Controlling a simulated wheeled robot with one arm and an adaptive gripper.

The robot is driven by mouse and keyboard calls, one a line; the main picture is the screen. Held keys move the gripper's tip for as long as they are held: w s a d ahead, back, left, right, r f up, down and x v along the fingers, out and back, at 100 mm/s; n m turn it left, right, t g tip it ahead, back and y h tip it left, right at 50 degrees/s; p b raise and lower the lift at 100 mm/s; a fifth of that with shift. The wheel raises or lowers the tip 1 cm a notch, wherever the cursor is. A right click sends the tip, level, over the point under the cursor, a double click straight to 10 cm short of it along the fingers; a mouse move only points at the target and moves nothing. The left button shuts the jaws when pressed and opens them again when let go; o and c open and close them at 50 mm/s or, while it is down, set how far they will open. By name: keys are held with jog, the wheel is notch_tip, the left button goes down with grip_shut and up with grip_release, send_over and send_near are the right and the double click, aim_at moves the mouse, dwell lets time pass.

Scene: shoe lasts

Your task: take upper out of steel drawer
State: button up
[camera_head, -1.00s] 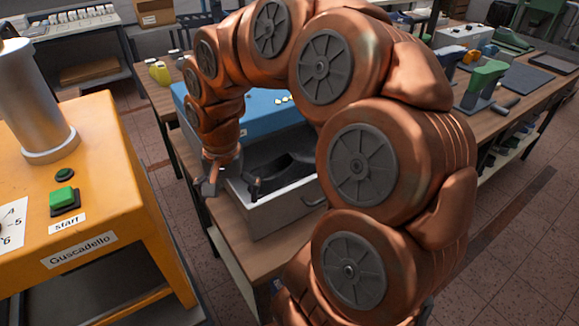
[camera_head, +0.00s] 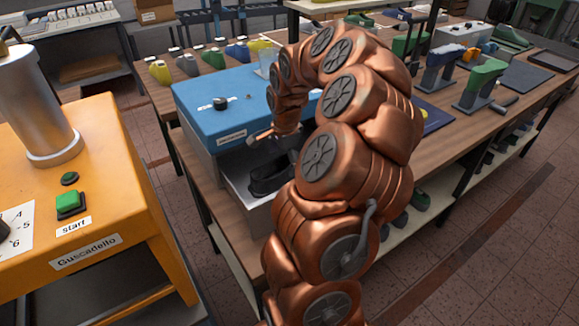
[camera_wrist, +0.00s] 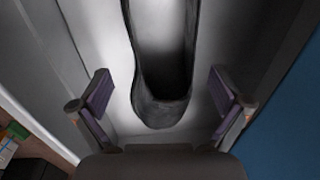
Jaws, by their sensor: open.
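The black upper (camera_head: 268,176) lies in the open steel drawer (camera_head: 235,190) of the blue machine. In the wrist view the upper (camera_wrist: 157,108) shows its rounded, open end between my two fingers, with the drawer's grey floor (camera_wrist: 112,35) around it. My gripper (camera_wrist: 163,105) is open, one finger on each side of the upper, with a gap to it on both sides. I cannot tell its exact height above the upper. In the head view my gripper (camera_head: 272,136) is over the back of the drawer and partly hidden by my arm.
The blue machine (camera_head: 215,95) stands right behind the drawer, and its blue side fills the right of the wrist view. An orange machine (camera_head: 90,200) stands at the left. Several coloured lasts (camera_head: 213,58) stand at the back of the bench. Green and blue stands (camera_head: 480,85) are at the right.

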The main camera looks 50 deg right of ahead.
jog(key=shift+w+d+f+p, duration=0.15)
jog(key=shift+f+p, duration=0.4)
jog(key=shift+f, duration=0.65)
jog(key=shift+w+d+f+p, duration=0.1)
jog(key=shift+w+f+p, duration=0.3)
jog(key=shift+f, duration=0.75)
jog(key=shift+s, duration=0.15)
jog(key=c, duration=1.2)
